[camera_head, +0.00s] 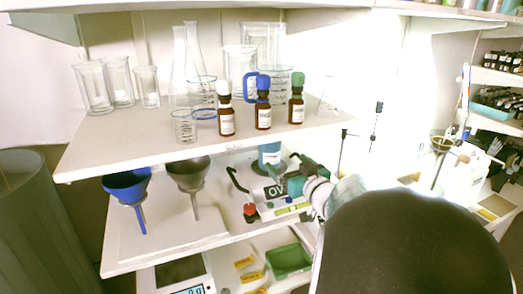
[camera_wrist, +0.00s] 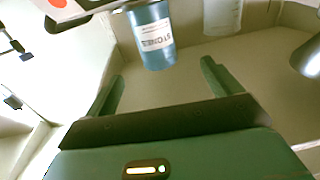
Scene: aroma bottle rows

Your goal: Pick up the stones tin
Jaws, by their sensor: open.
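The stones tin (camera_wrist: 153,40) is a blue cylinder with a white label reading STONES. In the wrist view it is at the top centre, beyond the fingertips and in line with the gap between them. In the head view a blue tin (camera_head: 269,157), partly hidden by the shelf above, stands at the back of the middle shelf. My gripper (camera_wrist: 162,72) is green, with its two fingers spread apart and nothing between them. In the head view my gripper (camera_head: 288,181) is over the middle shelf, in front and to the right of the tin.
A white device (camera_head: 282,208) with black hooks lies below my gripper. Blue (camera_head: 127,186) and dark (camera_head: 188,174) funnels stand left. The upper shelf (camera_head: 110,145) carries glassware and brown bottles (camera_head: 263,116) overhead. A pale cylinder (camera_wrist: 222,16) stands beside the tin in the wrist view.

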